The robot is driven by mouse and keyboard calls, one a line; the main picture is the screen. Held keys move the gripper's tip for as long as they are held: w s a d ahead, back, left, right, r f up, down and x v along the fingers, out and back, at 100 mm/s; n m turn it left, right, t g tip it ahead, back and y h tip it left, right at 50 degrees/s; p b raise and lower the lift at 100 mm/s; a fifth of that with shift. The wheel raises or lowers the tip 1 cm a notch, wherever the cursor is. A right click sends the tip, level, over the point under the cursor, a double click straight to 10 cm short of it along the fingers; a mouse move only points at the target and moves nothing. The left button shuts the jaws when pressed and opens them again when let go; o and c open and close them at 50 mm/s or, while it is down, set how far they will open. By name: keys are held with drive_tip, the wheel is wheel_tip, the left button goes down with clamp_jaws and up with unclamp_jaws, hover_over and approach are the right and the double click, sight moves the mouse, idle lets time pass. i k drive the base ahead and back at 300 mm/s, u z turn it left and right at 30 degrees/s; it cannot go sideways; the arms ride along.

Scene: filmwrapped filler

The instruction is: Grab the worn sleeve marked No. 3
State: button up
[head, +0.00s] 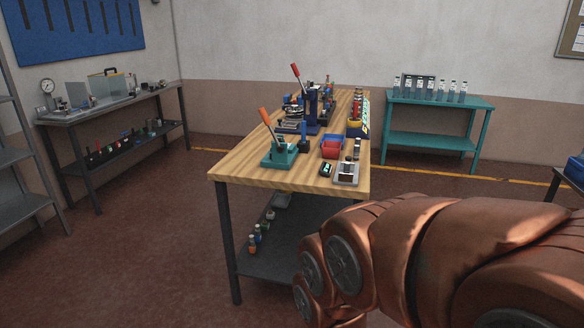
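No sleeve marked No. 3 can be made out; the labels are too small to read. The wooden-topped workbench (240,173) in the middle carries many small items. Near its front right corner are a grey tray-like block (346,174), a small dark-and-green device (326,169) and a red bin (331,147). My copper-coloured arm fills the lower right and hides part of the bench's lower shelf. My gripper is not in view.
A green lever press (279,154) and a blue press (312,110) stand on the bench. A teal table (440,99) with several bottles is at the back right. A dark side bench (90,111) and grey shelving (22,206) stand left. Floor left of the workbench is clear.

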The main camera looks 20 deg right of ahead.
sight(347, 165)
drive_tip(key=u, duration=0.55)
drive_tip(key=i, duration=1.9)
drive_tip(key=z, duration=1.15)
drive_tip(key=i, duration=0.6)
drive_tip(key=z, duration=0.65)
